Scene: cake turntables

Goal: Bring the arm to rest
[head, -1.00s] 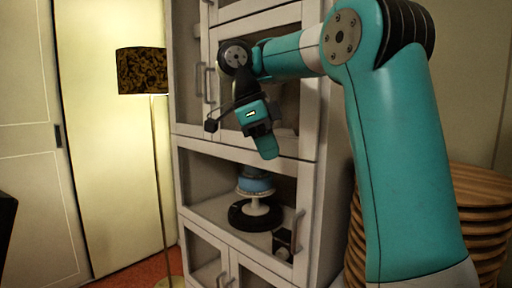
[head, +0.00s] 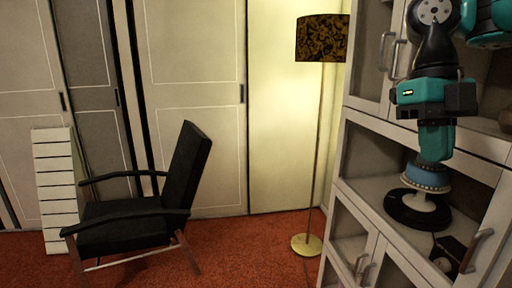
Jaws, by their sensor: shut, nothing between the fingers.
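My arm shows at the upper right of the head view, with my gripper (head: 436,141) hanging downward in front of the cabinet. Its teal fingers are shut with nothing between them. In the picture, the fingertips lie just above and partly over a blue cake (head: 428,176). I cannot tell how far the fingers are from the cake.
The pale cabinet (head: 346,186) with glass doors fills the right side. A small dark box (head: 449,251) sits beside the turntable. A floor lamp (head: 322,40) stands left of the cabinet. A black armchair (head: 130,222) is at the left. Red carpet (head: 245,240) lies clear between.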

